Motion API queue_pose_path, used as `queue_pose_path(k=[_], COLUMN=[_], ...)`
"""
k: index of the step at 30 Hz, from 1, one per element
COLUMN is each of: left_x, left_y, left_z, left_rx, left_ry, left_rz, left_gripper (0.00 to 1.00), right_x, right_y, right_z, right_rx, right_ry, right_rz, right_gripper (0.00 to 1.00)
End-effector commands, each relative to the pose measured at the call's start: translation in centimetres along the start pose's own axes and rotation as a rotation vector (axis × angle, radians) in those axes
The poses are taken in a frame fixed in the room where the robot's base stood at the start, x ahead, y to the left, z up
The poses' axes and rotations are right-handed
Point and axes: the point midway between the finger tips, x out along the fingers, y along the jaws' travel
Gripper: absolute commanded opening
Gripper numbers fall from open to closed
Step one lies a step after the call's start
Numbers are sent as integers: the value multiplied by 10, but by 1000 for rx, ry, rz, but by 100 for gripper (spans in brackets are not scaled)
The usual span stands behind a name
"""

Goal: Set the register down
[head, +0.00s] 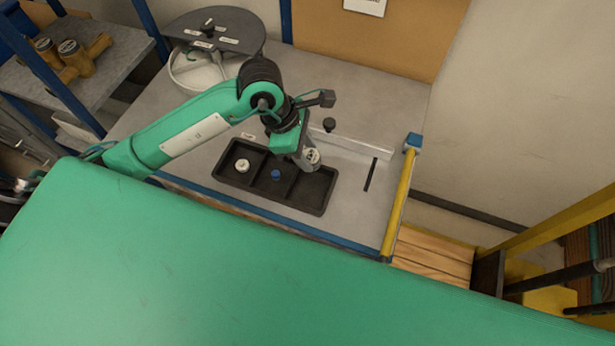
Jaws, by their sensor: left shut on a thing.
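My left gripper (307,164) reaches over a black tray (262,197) on the bench and points down above its right compartment. It is shut on a small pale round part, which I take to be the register (313,156). The gripper partly hides it, and I cannot tell whether it touches the tray. The left compartment holds a white round part (242,166). The middle compartment holds a small blue part (276,175). The visible floor of the right compartment is bare. My right gripper is not in view.
A round grey stand with a labelled lid (240,30) is at the back left. A black knob (329,125) and pale rail (350,143) lie behind the tray. A yellow bar (398,205) edges the bench at right. Brass meter bodies (75,58) sit on a side shelf.

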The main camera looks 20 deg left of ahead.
Motion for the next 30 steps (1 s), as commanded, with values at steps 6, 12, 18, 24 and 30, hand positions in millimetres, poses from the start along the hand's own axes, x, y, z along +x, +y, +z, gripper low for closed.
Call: queue_pose_path(k=[6,12,18,24,30], left_x=[50,86,102,127,131], left_y=[-2,0,-1,0,0], left_z=[-20,-35,-42,-52,-54], left_rx=[-5,-2,-1,-1,2], left_ry=[1,0,0,-1,-1], left_rz=[-8,-3,-4,-3,1], left_gripper=[17,17,17,17,17], right_x=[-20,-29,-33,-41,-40], right_y=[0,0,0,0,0], right_z=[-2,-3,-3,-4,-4], right_rx=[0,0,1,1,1], right_ry=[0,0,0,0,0], right_rz=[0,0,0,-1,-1], right_gripper=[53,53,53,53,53])
